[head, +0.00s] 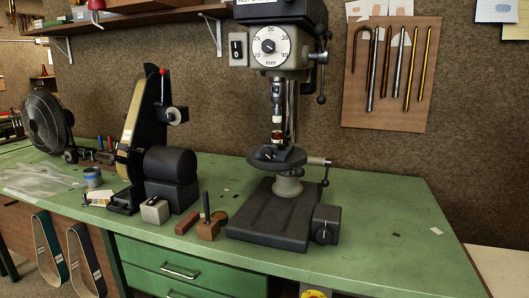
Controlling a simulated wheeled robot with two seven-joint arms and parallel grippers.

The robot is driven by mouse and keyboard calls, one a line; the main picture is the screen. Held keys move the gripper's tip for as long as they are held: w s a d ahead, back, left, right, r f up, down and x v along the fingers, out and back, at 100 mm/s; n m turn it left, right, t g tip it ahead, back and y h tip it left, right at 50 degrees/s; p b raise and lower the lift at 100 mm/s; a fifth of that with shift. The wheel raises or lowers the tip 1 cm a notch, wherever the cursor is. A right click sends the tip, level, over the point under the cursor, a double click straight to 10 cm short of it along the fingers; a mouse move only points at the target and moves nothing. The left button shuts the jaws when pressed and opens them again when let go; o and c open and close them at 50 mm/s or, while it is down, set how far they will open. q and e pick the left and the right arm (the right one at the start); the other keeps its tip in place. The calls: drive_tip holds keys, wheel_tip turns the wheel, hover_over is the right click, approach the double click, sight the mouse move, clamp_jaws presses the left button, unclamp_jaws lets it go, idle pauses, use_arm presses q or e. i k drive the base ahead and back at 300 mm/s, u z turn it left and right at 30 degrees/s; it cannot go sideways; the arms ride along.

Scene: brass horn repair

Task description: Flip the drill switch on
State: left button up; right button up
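The drill press (283,75) stands on the green workbench, with a round dial on its head. A small grey switch box (238,50) is fixed to the left side of the drill head. It carries a pale plate marked I above and 0 below. It is too small to tell which way the switch is set. A round work table (256,163) sits on the column under the chuck (277,95). A dark box with a knob (325,226) is at the right of the base (272,215). Neither of my grippers is in view.
A belt sander (150,140) stands left of the drill, with small blocks (208,228) between them. A black fan (45,122) is at the far left. Metal tubes hang on a wall board (388,108). The bench top (390,220) right of the drill is mostly clear.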

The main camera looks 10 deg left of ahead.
sight(236, 45)
drive_tip(key=k, duration=1.35)
drive_tip(key=u, duration=0.55)
drive_tip(key=i, duration=1.55)
drive_tip(key=z, duration=0.9)
drive_tip(key=i, duration=0.35)
drive_tip(key=z, duration=0.25)
